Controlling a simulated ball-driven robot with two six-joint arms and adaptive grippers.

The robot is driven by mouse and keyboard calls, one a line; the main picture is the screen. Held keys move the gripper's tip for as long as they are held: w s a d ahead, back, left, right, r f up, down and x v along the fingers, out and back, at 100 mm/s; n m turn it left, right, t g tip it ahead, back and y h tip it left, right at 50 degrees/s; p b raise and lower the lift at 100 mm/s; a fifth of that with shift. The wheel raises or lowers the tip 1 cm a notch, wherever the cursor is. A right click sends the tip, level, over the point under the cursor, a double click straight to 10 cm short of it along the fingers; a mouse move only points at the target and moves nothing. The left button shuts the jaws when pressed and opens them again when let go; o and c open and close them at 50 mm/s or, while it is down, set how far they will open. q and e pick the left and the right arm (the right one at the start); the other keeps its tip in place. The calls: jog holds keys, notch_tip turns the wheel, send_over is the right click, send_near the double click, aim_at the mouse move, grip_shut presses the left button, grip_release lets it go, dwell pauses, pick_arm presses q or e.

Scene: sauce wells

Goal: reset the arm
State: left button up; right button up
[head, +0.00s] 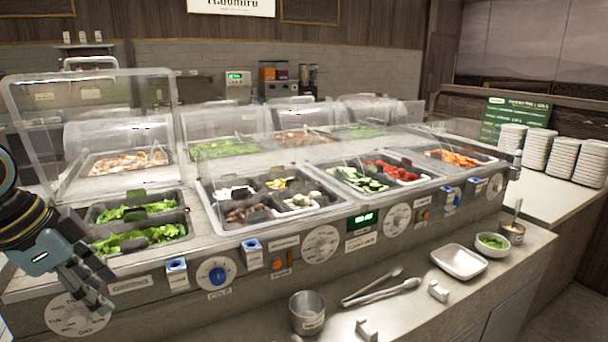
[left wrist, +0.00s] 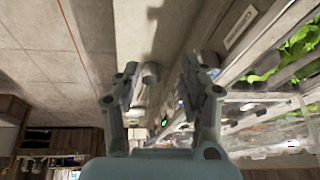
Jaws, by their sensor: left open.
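My left gripper (head: 88,285) is at the left edge of the head view, in front of the salad bar's front panel, below the leafy green wells (head: 140,238). It points down and to the right. In the left wrist view my left gripper (left wrist: 158,85) has its two fingers apart, with nothing between them. The salad bar's front panel and greens (left wrist: 298,48) show to the right of the fingers there. My right gripper is not in view.
A clear lid (head: 90,125) stands raised above the greens. Knobs (head: 217,276) line the panel. Plate stacks (head: 537,150) stand at right.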

pick_arm(q)
jog(key=s+d+f+n+y, duration=0.1)
jog(key=s+d+f+n, duration=0.15)
jog(key=s, duration=0.45)
jog(key=s+d+f+n+y, duration=0.1)
jog(key=s+f+n, duration=0.1)
jog(key=s+n, duration=0.35)
jog(key=s+d+f+n+y, duration=0.1)
jog(key=s+d+f, duration=0.15)
jog(key=s, duration=0.65)
jog(key=s+a+f+g+b, duration=0.2)
jog(key=f+b, duration=0.9)
jog(key=f, duration=2.9)
jog(key=s+a+f+b, duration=0.2)
jog(key=s+f+b, duration=0.5)
jog(key=s+f, duration=1.1)
notch_tip(320, 180, down, 2)
jog(key=shift+f+n+g+b, duration=0.1)
jog(key=shift+n+g+b, duration=0.2)
jog(key=shift+g, duration=0.1)
jog(key=shift+s, duration=0.1)
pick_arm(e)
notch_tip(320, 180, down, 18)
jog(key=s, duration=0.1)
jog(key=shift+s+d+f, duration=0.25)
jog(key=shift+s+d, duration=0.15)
pick_arm(q)
jog(key=shift+c, duration=0.5)
